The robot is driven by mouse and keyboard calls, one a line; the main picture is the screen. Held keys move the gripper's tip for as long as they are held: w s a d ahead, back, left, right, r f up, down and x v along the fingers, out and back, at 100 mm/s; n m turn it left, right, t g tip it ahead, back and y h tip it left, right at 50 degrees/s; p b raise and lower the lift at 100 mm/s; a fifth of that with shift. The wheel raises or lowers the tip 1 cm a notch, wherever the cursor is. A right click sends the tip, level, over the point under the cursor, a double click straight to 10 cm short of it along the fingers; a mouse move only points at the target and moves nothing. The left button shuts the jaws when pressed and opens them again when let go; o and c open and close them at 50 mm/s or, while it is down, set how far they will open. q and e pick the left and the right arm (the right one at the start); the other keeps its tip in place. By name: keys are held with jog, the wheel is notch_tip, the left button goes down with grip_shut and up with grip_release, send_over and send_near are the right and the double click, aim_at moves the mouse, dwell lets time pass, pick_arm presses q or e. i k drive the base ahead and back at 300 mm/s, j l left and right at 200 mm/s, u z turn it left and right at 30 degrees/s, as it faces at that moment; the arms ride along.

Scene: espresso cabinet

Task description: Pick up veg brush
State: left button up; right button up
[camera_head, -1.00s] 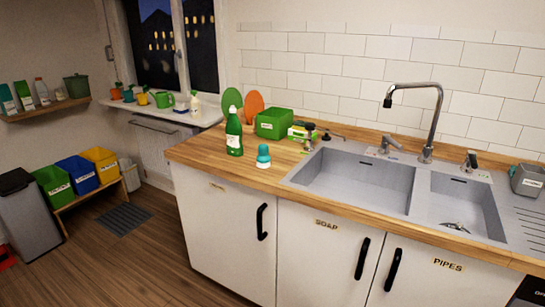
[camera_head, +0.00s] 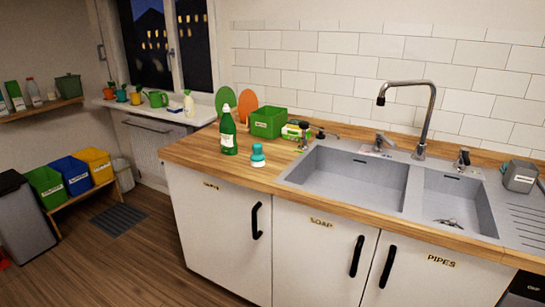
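A small teal-topped item with a pale lower part (camera_head: 258,156) stands on the wooden counter (camera_head: 215,164), left of the sink. It looks like a round palm brush, which may be the veg brush, but it is too small to be sure. A dark-handled item (camera_head: 304,134) stands at the sink's back left corner; I cannot tell what it is. Neither of my grippers is in view.
A green bottle (camera_head: 228,132) stands just left of the teal item. Behind are a green box (camera_head: 268,123) and green and orange round boards (camera_head: 247,104). The double sink (camera_head: 350,177) with its tap (camera_head: 421,120) lies right. Floor is open in front of the cabinets.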

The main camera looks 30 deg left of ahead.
aim_at(257, 158)
jog(key=i+j+z, duration=0.1)
jog(key=j+z, duration=0.7)
jog(key=j, duration=0.25)
